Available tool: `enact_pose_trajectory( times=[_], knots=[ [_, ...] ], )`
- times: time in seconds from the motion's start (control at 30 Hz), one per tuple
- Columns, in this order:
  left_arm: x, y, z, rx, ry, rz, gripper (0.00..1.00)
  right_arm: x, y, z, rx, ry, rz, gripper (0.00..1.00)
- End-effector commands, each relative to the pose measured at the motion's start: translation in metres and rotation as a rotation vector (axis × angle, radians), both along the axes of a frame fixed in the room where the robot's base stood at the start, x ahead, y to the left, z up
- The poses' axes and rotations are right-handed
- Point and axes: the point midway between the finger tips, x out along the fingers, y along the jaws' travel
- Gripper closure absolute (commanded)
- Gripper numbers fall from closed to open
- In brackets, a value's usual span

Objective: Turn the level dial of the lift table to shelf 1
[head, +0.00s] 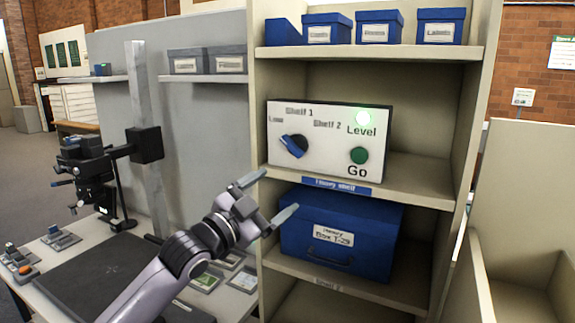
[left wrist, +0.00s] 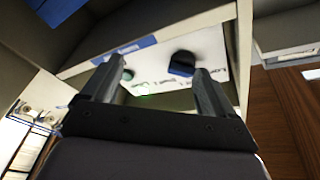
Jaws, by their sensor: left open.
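The white control panel (head: 330,170) stands on the shelf labelled Heavy shelf. Its level dial (head: 294,145) is a dark round knob with a blue grip bar that slants to the upper left, roughly towards the Low label. The Shelf 1 label (head: 299,111) is above the dial. My left gripper (head: 268,196) is open and empty, below the dial and apart from it. In the left wrist view the dial (left wrist: 182,64) shows beyond the fingers, nearer the right finger. My right gripper is not in view.
A green Go button (head: 360,155) and a lit green Level lamp (head: 363,117) are on the panel's right. A blue heavy box (head: 341,235) sits on the shelf below. Small blue boxes (head: 379,26) stand on the top shelf. The shelf edge (head: 420,192) juts below the panel.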

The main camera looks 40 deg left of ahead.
Motion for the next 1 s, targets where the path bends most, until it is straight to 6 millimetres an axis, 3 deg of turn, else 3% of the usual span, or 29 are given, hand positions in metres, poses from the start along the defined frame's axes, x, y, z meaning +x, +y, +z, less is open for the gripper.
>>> enact_pose_trajectory(
  times=[0.03, 0.1, 0.2, 0.8, 1.0],
  knots=[
    [-0.004, 0.002, 0.02, 0.033, -0.044, 0.003, 0.13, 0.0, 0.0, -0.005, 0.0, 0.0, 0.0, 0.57],
    [-0.008, 0.004, 0.038, 0.059, -0.081, 0.006, 0.13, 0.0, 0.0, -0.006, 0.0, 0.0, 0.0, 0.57],
    [-0.009, 0.006, 0.052, 0.077, -0.105, 0.008, 0.13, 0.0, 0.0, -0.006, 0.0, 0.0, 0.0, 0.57],
    [0.047, 0.009, 0.071, 0.076, -0.107, 0.009, 0.13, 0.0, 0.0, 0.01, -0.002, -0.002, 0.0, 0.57],
    [0.056, 0.009, 0.072, 0.077, -0.105, 0.008, 0.13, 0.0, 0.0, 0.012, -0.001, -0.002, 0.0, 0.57]
  ],
)
